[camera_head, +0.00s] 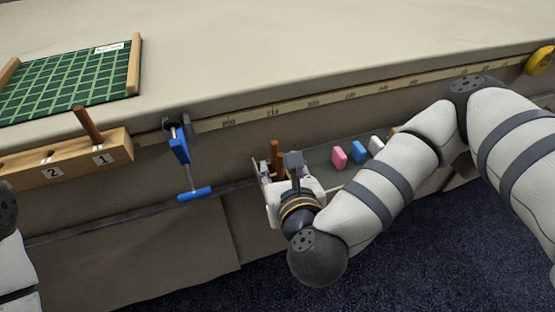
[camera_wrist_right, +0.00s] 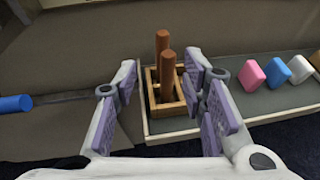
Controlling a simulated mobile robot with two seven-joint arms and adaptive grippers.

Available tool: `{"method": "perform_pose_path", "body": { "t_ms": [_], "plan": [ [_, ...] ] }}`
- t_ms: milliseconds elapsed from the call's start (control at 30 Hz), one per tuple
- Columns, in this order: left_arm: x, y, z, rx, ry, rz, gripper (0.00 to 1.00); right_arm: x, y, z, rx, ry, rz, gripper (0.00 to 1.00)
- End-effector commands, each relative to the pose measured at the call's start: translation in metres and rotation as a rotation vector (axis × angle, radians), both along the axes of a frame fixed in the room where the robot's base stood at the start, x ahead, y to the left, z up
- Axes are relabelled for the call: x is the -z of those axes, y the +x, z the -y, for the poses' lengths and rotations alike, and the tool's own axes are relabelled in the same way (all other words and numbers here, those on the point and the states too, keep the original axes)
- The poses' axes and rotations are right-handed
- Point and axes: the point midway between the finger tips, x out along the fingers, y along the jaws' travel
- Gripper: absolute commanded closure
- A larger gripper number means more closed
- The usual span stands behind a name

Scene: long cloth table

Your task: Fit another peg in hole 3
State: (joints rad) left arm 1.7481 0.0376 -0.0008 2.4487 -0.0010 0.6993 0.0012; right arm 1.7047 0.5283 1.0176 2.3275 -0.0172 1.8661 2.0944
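A wooden hole block (camera_head: 30,178) with labels 1 and 2 sits at the table's front edge on the left. A brown peg (camera_head: 87,125) stands tilted in it above label 1. Hole 3 is not visible. Two brown pegs (camera_wrist_right: 163,70) stand in a small wooden holder (camera_wrist_right: 152,106) on a grey tray; one shows in the head view (camera_head: 275,153). My right gripper (camera_wrist_right: 168,90) is open, its purple-padded fingers on either side of the pegs in the wrist picture. In the head view, the right gripper (camera_head: 279,172) is at the holder. Contact cannot be told. My left gripper is out of view.
A pink block (camera_head: 339,157), a blue one (camera_head: 358,152) and a white one (camera_head: 376,147) sit right of the holder on the tray (camera_head: 318,160). A blue-handled clamp (camera_head: 180,150) hangs at the table edge. A green grid board (camera_head: 75,80) lies back left. The tabletop centre is clear.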

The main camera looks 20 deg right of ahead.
Motion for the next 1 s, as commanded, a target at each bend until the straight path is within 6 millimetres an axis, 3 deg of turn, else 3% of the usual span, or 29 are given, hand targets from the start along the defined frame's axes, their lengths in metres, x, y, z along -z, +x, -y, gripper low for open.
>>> {"method": "perform_pose_path", "body": {
  "t_ms": [100,500,733,767,900,1000],
  "plan": [
    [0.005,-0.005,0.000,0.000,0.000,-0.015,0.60,0.013,0.023,0.004,0.001,-0.002,-0.003,0.62],
    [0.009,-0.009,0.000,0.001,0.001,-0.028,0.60,0.036,0.080,0.014,-0.003,-0.004,-0.004,0.62],
    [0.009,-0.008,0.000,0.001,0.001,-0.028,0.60,0.036,0.084,0.014,-0.006,-0.003,-0.003,0.62],
    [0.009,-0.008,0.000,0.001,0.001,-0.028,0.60,0.036,0.084,0.014,-0.006,-0.003,-0.003,0.64],
    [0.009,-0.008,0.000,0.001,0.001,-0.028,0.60,0.036,0.084,0.013,-0.006,-0.003,-0.003,0.96],
    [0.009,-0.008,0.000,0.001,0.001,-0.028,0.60,0.036,0.083,0.013,-0.006,-0.003,-0.003,1.00]
  ]
}}
